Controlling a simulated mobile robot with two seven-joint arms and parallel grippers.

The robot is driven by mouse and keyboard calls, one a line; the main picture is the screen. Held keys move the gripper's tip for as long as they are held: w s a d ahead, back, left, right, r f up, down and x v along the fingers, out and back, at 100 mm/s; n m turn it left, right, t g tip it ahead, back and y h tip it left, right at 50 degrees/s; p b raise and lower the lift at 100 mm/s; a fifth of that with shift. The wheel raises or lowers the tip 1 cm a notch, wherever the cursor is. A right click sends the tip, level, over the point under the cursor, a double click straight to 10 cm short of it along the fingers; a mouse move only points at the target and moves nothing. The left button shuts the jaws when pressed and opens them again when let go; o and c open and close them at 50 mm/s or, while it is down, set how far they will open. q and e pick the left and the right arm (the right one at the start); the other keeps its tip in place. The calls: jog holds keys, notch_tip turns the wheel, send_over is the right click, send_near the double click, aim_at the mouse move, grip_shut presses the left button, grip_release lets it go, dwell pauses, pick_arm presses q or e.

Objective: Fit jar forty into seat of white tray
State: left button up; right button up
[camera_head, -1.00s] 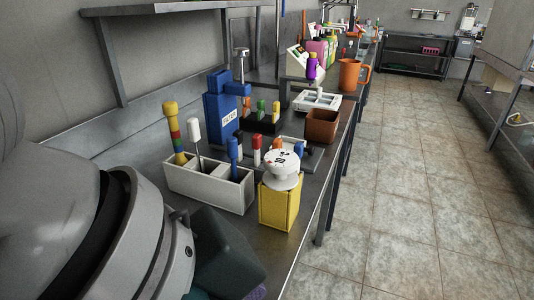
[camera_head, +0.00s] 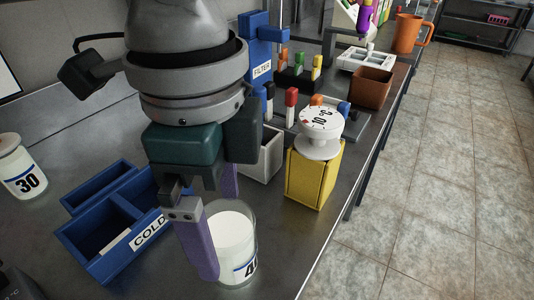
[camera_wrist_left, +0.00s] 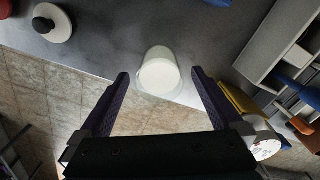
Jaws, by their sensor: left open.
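Jar forty (camera_head: 232,245) is a clear jar with white contents and a label showing part of a "4". It stands upright on the steel bench near the front edge. My left gripper (camera_head: 214,236) is open, pointing down, its purple fingers on either side of the jar. In the left wrist view the jar (camera_wrist_left: 159,76) lies between the open fingertips (camera_wrist_left: 159,73), with gaps on both sides. A white tray (camera_head: 366,62) with square openings lies farther back along the bench. My right gripper is not in view.
A blue caddy marked COLD (camera_head: 105,247) and jar thirty (camera_head: 20,168) stand at left. A yellow box with a white dial (camera_head: 315,172), a white divided box (camera_head: 262,163) and a brown pot (camera_head: 371,86) stand between jar forty and the tray. The bench edge drops off at right.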

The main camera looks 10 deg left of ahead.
aim_at(229, 244)
pick_arm(q)
jog(key=f, duration=0.5)
jog(key=shift+d+f+b, duration=0.15)
jog(key=shift+d+b, duration=0.05)
jog(key=shift+b, duration=0.2)
jog(key=shift+c, duration=0.2)
grip_shut()
